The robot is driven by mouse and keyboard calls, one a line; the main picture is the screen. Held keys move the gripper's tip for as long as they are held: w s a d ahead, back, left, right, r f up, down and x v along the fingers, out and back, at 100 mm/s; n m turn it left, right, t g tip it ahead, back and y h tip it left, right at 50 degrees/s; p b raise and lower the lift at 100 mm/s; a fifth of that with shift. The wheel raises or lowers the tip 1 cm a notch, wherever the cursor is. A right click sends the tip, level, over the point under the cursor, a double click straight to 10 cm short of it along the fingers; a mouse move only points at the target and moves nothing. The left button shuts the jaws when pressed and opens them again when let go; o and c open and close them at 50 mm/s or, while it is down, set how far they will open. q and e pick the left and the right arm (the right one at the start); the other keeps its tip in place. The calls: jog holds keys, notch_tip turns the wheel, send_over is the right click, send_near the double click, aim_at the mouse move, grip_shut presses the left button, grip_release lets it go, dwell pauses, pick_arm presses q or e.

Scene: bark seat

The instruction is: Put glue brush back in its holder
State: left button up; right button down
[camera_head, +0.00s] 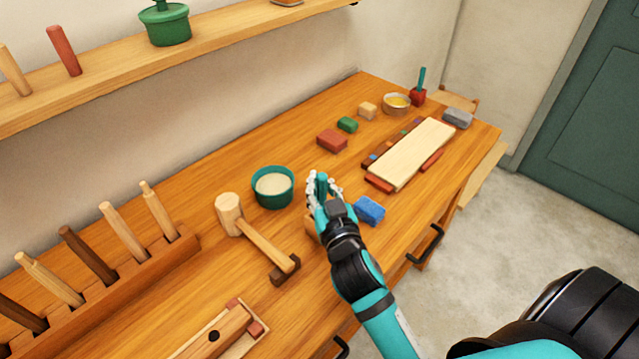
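My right gripper (323,186) is over the middle of the bench, just right of a green pot (273,187) filled with something pale. Its pale fingertips point away from the camera, and the hand hides whatever lies between and under them. I cannot tell whether it holds anything. A thin teal stick (421,78), possibly a brush handle, stands upright in a small red holder (418,98) at the far end of the bench. I cannot make out any bristles. My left gripper is not in view.
A mallet (264,244) lies left of my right gripper. A blue block (369,210) is close on its right. A tool rack (115,290) stands at the left. A pale board (412,153) and a bowl (397,104) are farther back. A shelf (205,55) hangs above.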

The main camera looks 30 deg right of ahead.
jog(key=shift+r, duration=0.1)
jog(key=shift+f, duration=0.35)
dwell(0.4)
jog(key=c, duration=2)
grip_release()
jog(key=o, duration=0.6)
jog(key=shift+s, duration=0.15)
jog(key=v, duration=0.7)
jog(key=shift+s+a, duration=0.1)
jog(key=shift+s, duration=0.05)
